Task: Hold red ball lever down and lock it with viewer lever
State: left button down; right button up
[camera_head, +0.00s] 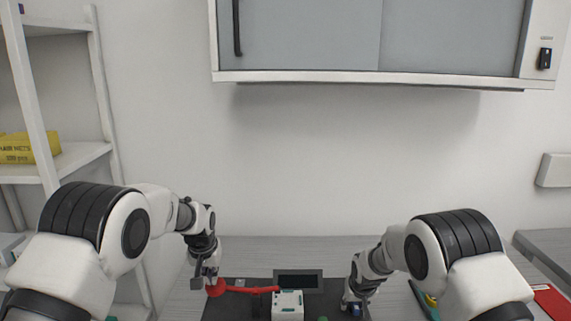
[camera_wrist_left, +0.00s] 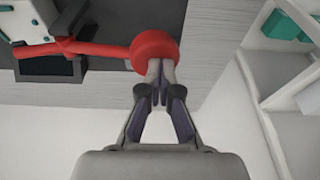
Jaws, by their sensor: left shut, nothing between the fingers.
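The red ball (camera_head: 215,288) sits at the left end of a red lever (camera_head: 250,290). The lever runs right to a white device (camera_head: 288,306). In the left wrist view the ball (camera_wrist_left: 154,48) and the lever (camera_wrist_left: 100,49) are large and clear. My left gripper (camera_wrist_left: 160,72) is shut and empty, with its tips over the ball's near edge. I cannot tell whether they touch it. In the head view my left gripper (camera_head: 208,278) is at the ball. My right gripper (camera_head: 355,301) is low, right of the device; its fingers are unclear. I cannot make out the viewer lever.
A dark screen (camera_head: 298,280) stands behind the white device. A dark base (camera_head: 232,308) lies under these parts on the grey table (camera_head: 270,250). A white shelf (camera_head: 75,160) is at left, and a wall cabinet (camera_head: 400,79) hangs above. Table space behind the screen is clear.

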aim_at(212, 287)
pick_arm(q)
jog(key=shift+a+f, duration=0.15)
jog(key=shift+f, duration=1.75)
pick_arm(e)
jog(key=c, duration=0.6)
jog(key=shift+d, duration=0.1)
jog(key=n+y, duration=0.1)
jog(key=n, duration=0.3)
jog(key=shift+n+y, duration=0.4)
